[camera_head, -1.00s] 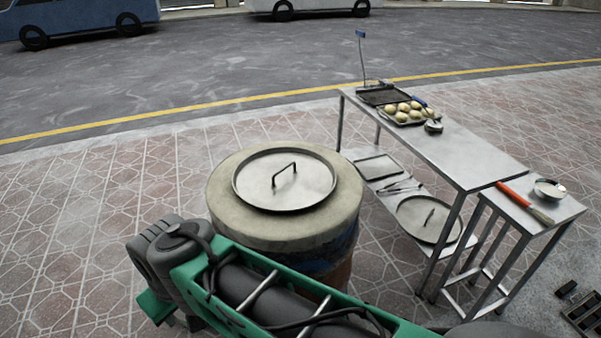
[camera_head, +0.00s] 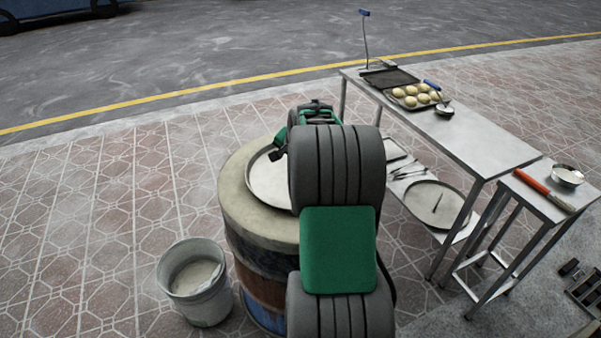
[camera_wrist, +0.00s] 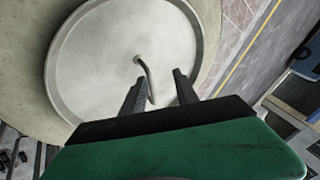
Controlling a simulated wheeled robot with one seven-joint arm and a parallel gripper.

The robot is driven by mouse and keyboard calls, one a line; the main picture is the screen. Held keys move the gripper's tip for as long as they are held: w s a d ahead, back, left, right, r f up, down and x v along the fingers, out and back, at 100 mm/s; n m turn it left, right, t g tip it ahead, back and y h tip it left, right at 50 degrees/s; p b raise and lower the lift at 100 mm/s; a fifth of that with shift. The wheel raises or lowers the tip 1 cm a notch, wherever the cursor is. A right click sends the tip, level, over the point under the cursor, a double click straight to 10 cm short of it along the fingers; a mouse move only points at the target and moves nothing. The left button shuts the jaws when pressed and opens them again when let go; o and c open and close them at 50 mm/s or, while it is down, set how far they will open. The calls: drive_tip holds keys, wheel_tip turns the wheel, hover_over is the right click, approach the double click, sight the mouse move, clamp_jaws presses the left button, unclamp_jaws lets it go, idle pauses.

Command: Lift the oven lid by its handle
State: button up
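The oven lid (camera_head: 265,183) is a round grey metal disc lying flat on top of the barrel oven (camera_head: 248,218). My arm hides its right part and its handle in the head view. In the wrist view the lid (camera_wrist: 95,60) fills much of the upper left, and its thin dark bar handle (camera_wrist: 146,73) stands near the middle. My gripper (camera_wrist: 159,76) is open, with its two dark fingers apart. The handle appears in the gap between them, nearer the left finger. I cannot tell whether a finger touches it or how high the fingertips are.
A white bucket (camera_head: 194,283) stands on the paving left of the oven. A steel table (camera_head: 480,146) with a tray of buns (camera_head: 411,98) stands to the right. A smaller side table (camera_head: 533,197) holds a bowl (camera_head: 567,176) and a red-handled tool (camera_head: 532,182).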

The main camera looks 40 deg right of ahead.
drive_tip(key=d+f+m, duration=0.2)
drive_tip(key=d, duration=0.5)
drive_tip(key=shift+h, duration=0.3)
drive_tip(key=p+x, duration=0.2)
drive_tip(key=x, duration=0.5)
drive_tip(key=shift+w+a+f, duration=0.1)
drive_tip(key=shift+w+f, duration=0.1)
drive_tip(key=shift+f, duration=0.2)
clamp_jaws()
drive_tip(key=shift+r, duration=0.2)
